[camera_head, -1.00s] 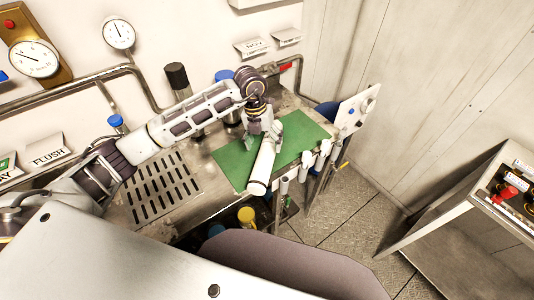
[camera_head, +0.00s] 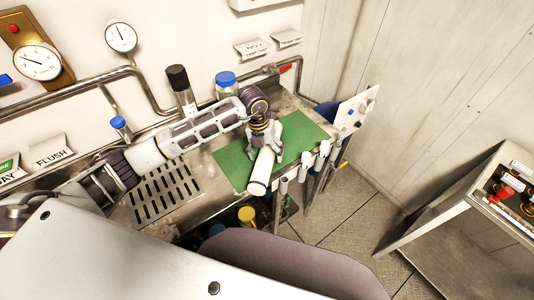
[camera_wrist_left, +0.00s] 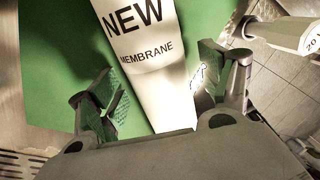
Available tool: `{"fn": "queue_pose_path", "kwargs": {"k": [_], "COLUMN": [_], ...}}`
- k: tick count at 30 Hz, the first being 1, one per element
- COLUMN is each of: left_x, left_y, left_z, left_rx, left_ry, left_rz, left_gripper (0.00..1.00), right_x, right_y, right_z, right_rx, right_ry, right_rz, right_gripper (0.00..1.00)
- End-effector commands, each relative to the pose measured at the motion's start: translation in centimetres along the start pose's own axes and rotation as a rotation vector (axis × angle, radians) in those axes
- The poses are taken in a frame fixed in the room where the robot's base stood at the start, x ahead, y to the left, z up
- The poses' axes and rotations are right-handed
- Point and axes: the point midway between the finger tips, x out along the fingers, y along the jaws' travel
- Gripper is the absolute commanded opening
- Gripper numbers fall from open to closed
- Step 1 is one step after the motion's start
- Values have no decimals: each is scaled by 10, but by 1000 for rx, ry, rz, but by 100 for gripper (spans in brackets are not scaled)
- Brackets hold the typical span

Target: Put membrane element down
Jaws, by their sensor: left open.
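The membrane element (camera_head: 262,168), a white cylinder, lies on the green mat (camera_head: 304,130) on the metal bench. In the left wrist view the membrane element (camera_wrist_left: 146,50) shows the words "NEW MEMBRANE" and runs between my fingers. My left gripper (camera_head: 264,140) is over the membrane element in the head view. In the wrist view the left gripper (camera_wrist_left: 160,93) is open, with one finger on each side of the cylinder and a gap on the left side. Whether the right finger touches it I cannot tell. My right gripper is not in view.
Several white-handled tools (camera_head: 303,165) hang along the bench's front edge. A slotted drain plate (camera_head: 163,188) is left of the mat. Blue-capped (camera_head: 226,80) and black-capped (camera_head: 178,78) containers stand behind my left arm. A control console (camera_head: 480,205) is at the right.

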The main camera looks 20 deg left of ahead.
Motion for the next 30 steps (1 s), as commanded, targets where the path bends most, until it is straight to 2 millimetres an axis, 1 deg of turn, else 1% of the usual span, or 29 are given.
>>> {"fn": "queue_pose_path", "kwargs": {"k": [3,6,19,20,30], "left_x": [10,13,13,13,13], "left_y": [1,1,0,0,1], "left_z": [0,0,0,0,0], "left_rx": [-2,-1,0,0,0], "left_ry": [1,0,0,0,0], "left_rz": [1,1,1,1,1], "left_gripper": [79,79,79,76,32], "right_x": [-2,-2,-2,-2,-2], "right_y": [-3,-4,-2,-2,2], "right_z": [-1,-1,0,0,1], "right_rx": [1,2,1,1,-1], "right_ry": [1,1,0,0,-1], "right_rz": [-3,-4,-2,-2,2], "right_gripper": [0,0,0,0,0]}}
